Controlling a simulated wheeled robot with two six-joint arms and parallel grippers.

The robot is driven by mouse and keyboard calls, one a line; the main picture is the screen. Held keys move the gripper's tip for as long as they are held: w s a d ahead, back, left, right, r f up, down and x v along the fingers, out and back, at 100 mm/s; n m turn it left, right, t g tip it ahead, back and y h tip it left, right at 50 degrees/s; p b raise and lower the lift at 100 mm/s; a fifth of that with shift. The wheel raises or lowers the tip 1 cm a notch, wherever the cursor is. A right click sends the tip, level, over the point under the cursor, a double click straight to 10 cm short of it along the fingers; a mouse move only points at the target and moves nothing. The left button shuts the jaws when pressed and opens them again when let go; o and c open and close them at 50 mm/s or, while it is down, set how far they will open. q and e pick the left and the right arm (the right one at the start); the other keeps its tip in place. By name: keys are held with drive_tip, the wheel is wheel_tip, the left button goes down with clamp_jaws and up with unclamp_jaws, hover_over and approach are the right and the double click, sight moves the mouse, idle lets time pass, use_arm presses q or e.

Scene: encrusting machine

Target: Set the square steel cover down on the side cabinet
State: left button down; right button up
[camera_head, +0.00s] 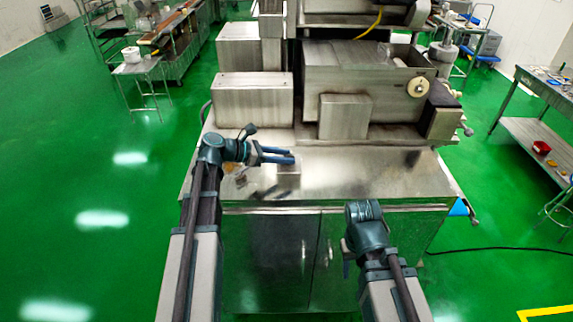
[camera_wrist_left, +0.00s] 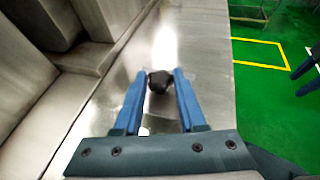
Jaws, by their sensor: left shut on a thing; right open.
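My left gripper (camera_head: 291,156) is over the steel top of the front cabinet (camera_head: 370,172). In the left wrist view its two blue fingers (camera_wrist_left: 160,76) are shut on a dark round knob (camera_wrist_left: 160,86). A small square steel piece (camera_head: 288,171), which looks like the cover, shows just below the fingertips in the head view. I cannot tell whether it touches the top. In the left wrist view its plate is hard to tell from the shiny metal. My right gripper's blue fingers (camera_wrist_left: 302,79) are apart and empty at the right edge of that view, over the floor.
Steel housings (camera_head: 253,100) and a larger machine body (camera_head: 345,85) stand behind the cabinet top. A smaller steel box (camera_head: 345,117) stands at its back middle. The top is bare to the right of my left gripper. A work table (camera_head: 548,90) stands far right.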

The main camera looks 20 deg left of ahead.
sight(284, 165)
use_arm(q)
wheel_tip(284, 165, down, 4)
drive_tip(key=b, duration=0.3)
drive_tip(key=shift+w+r, duration=0.1)
drive_tip(key=shift+r, duration=0.2)
drive_tip(key=shift+c, duration=2.4)
unclamp_jaws()
drive_tip(key=shift+r, duration=0.1)
drive_tip(key=p+v, duration=0.4)
drive_tip(key=v, duration=0.7)
drive_tip(key=shift+s+a+r+p, duration=0.1)
drive_tip(key=shift+s+a+p, duration=0.2)
drive_tip(key=shift+a+p, duration=0.05)
